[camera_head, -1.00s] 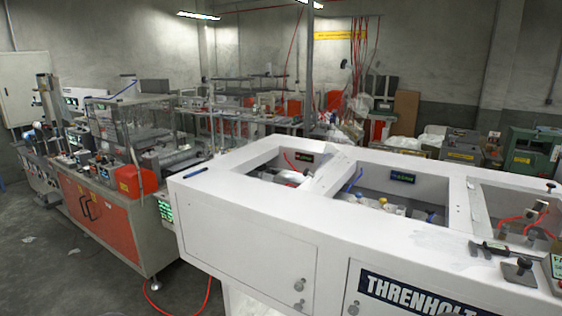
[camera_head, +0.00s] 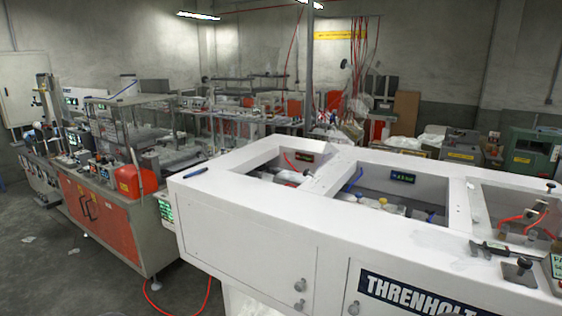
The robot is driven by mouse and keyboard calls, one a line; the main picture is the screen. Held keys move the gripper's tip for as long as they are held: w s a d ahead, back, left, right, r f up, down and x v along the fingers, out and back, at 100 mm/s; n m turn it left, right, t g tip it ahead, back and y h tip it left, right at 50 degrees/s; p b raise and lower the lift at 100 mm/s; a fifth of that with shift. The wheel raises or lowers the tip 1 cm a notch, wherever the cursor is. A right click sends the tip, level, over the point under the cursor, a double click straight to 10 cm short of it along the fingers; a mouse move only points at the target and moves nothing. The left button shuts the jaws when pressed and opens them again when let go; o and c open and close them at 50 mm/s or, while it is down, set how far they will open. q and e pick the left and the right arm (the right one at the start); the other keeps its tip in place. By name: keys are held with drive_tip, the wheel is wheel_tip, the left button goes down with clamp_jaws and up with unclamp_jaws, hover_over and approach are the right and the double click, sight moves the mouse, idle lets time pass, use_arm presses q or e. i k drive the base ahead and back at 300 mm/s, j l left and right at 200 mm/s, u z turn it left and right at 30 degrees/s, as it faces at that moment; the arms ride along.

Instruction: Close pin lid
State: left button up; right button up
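A large white machine (camera_head: 246,213) marked "THRENHOLT" fills the lower right of the head view. Its top has several rectangular openings, with coloured parts and small displays inside. I cannot tell for sure which part is the pin lid. A dark knobbed latch (camera_head: 519,267) and a dark bar-shaped piece (camera_head: 493,250) sit on the top at the right. The front has closed panels with round knobs (camera_head: 299,285). Neither of my grippers shows in this view.
A blue pen-like object (camera_head: 195,173) lies on the machine's left top edge. Another machine with orange doors (camera_head: 98,215) stands at the left. Grey floor (camera_head: 60,275) is open at the lower left, with a red hose (camera_head: 208,296) on it. Green equipment (camera_head: 533,153) stands at the far right.

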sight(347, 139)
drive_tip(key=i+j+z, duration=0.7)
drive_tip(key=i+j, duration=0.25)
drive_tip(key=i+j+z, duration=0.35)
drive_tip(key=j, duration=0.3)
drive_tip(key=i+l, duration=0.05)
